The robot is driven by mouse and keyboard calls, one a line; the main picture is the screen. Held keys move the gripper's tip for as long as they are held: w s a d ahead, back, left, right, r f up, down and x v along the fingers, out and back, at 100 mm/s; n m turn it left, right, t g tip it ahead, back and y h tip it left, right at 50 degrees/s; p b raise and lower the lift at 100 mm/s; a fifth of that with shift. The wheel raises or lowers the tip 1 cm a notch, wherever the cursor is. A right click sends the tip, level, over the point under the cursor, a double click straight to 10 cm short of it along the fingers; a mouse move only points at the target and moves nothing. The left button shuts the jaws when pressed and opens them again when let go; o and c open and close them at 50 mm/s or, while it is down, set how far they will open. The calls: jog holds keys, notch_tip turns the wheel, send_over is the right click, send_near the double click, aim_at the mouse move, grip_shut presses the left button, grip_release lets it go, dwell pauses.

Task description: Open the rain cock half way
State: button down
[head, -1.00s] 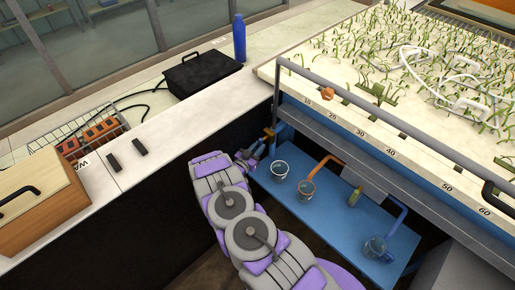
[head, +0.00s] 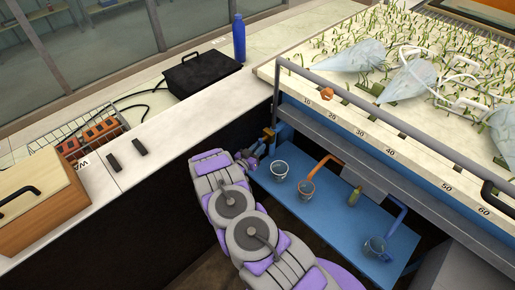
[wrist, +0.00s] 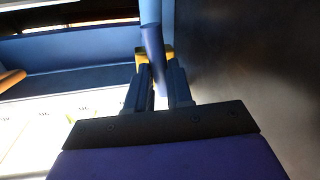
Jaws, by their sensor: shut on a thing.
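The rain cock is at the near left corner of the flume, with a brass-yellow part (head: 268,132) showing beside a blue post. In the wrist view its blue lever (wrist: 153,42) runs down between my fingers, with yellow (wrist: 168,52) behind them. My gripper (head: 248,157) is shut on the blue lever, and its two fingers also show in the wrist view (wrist: 160,80). Pale, see-through spray cones (head: 408,80) stand over the planted bed (head: 290,72). The exact angle of the lever is hard to tell.
A grey rail (head: 360,104) runs along the bed's edge. A dark counter wall (head: 150,200) is close to my arm's left.

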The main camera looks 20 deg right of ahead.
jog(key=n, duration=0.4)
jog(key=r+n+g+p, duration=0.1)
jog(key=n, duration=0.1)
jog(key=shift+s, duration=0.25)
dwell(0.3)
jog(key=c, duration=1.2)
grip_release()
jog(key=shift+f+y, duration=0.15)
jog(key=shift+y, duration=0.15)
jog(key=shift+o, duration=0.9)
jog(key=shift+s, duration=0.1)
jog(key=p+v, duration=0.2)
jog(key=v, duration=1.5)
jog(key=shift+a, duration=0.25)
jog(key=shift+f, duration=0.1)
